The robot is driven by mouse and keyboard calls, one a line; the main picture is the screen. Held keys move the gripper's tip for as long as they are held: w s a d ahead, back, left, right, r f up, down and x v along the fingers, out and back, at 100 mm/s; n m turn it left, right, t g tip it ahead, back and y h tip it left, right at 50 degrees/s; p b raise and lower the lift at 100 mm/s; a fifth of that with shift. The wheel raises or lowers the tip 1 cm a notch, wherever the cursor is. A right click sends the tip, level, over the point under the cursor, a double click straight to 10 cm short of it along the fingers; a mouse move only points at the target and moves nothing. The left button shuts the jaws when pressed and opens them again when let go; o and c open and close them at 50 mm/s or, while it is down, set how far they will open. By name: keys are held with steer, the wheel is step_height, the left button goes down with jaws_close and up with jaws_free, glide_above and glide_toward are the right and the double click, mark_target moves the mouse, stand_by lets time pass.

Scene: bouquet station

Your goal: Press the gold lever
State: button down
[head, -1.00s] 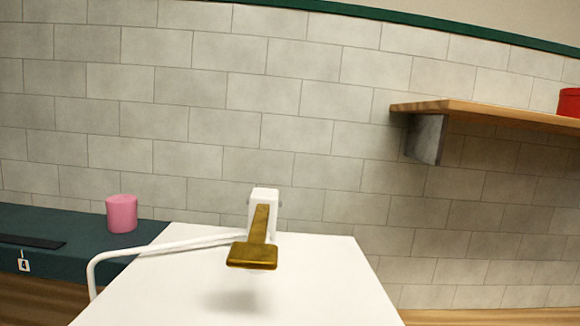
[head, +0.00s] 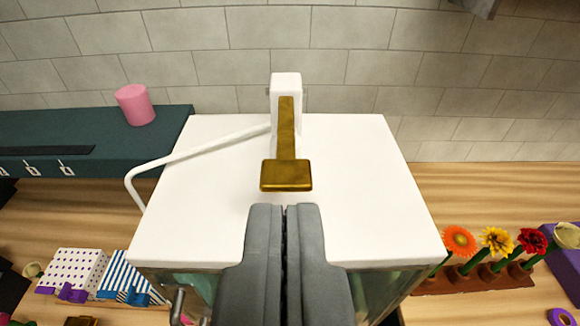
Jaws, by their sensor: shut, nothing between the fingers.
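The gold lever (head: 286,150) is mounted on a white post (head: 286,80) at the back of a white-topped box (head: 370,180). It points toward me and ends in a wide flat gold pad. My gripper (head: 284,208) is shut and empty. Its dark grey fingertips appear just in front of the pad in the picture, with a small gap of white top showing between them. I cannot tell how high the fingertips are relative to the pad.
A white tube (head: 200,148) curves left from the post. A pink cylinder (head: 135,104) stands on a dark teal bench (head: 60,130). Several flowers, including an orange one (head: 459,241), stand in a wooden rack at right. Patterned boxes, one blue-striped (head: 130,277), sit at lower left.

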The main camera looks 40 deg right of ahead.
steer(key=shift+w, duration=0.1)
glide_above(286, 182)
steer(key=s+a, duration=0.1)
steer(key=s, duration=0.1)
step_height(286, 182, down, 2)
steer(key=f, duration=0.1)
steer(key=shift+w+f, duration=0.15)
steer(key=shift+f, duration=0.7)
steer(key=shift+w+f, duration=0.1)
steer(key=shift+f, duration=0.75)
